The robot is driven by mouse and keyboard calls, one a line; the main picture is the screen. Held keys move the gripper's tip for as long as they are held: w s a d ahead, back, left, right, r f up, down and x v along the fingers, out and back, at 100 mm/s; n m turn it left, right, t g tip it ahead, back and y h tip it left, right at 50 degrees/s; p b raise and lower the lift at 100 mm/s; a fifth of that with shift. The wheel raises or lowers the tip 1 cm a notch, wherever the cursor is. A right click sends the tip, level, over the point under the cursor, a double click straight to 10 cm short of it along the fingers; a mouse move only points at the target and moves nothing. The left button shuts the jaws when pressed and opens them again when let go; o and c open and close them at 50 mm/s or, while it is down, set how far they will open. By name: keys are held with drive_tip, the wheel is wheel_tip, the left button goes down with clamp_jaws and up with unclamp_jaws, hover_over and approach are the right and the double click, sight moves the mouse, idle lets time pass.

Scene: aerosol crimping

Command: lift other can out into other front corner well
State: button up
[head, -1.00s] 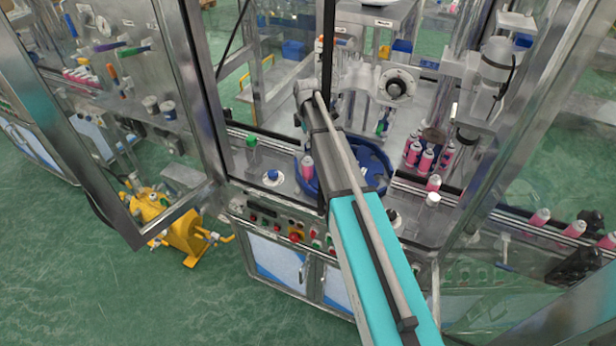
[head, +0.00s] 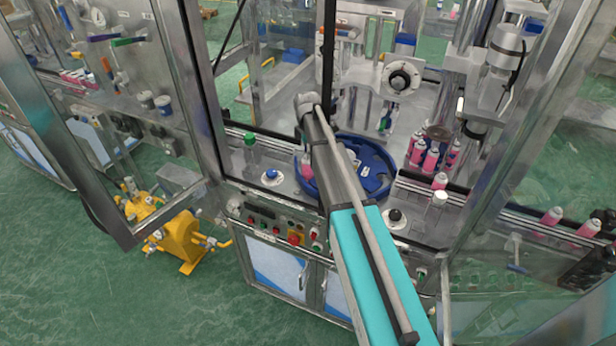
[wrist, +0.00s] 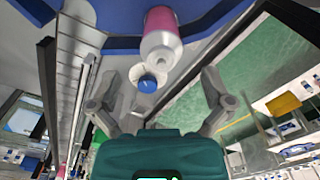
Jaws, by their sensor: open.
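A pink can with a pale top (wrist: 160,40) stands at the edge of the blue star wheel in the wrist view. In the head view it (head: 306,170) shows at the left side of the blue wheel (head: 372,165), partly covered by my arm. My gripper (wrist: 156,90) is open and empty, its two fingers spread wide. The can lies beyond the fingertips, roughly centred between them and apart from both. In the head view my arm hides the gripper. I cannot pick out the corner well.
A blue-topped knob (head: 271,175) sits on the deck left of the can, with a green-topped fitting (head: 249,140) behind it. Several pink cans (head: 430,158) stand right of the wheel. A black frame post (head: 329,60) rises behind my arm.

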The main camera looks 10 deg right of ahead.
idle(0.4)
drive_tip(key=shift+s+f+b, duration=0.1)
drive_tip(key=shift+f+b, duration=2.5)
drive_tip(key=shift+f, duration=0.05)
drive_tip(key=c, duration=1.2)
drive_tip(key=shift+r, duration=0.15)
wheel_tip(320, 180, up, 3)
drive_tip(key=p, duration=0.3)
drive_tip(key=s+r+p, duration=0.3)
drive_tip(key=s, duration=0.1)
drive_tip(key=s+r+p, duration=0.3)
drive_tip(key=s, duration=0.2)
drive_tip(key=s+r+p, duration=0.3)
drive_tip(key=s+p, duration=0.1)
drive_tip(key=s, duration=0.1)
drive_tip(key=shift+a+r, duration=0.15)
drive_tip(key=shift+r, duration=0.25)
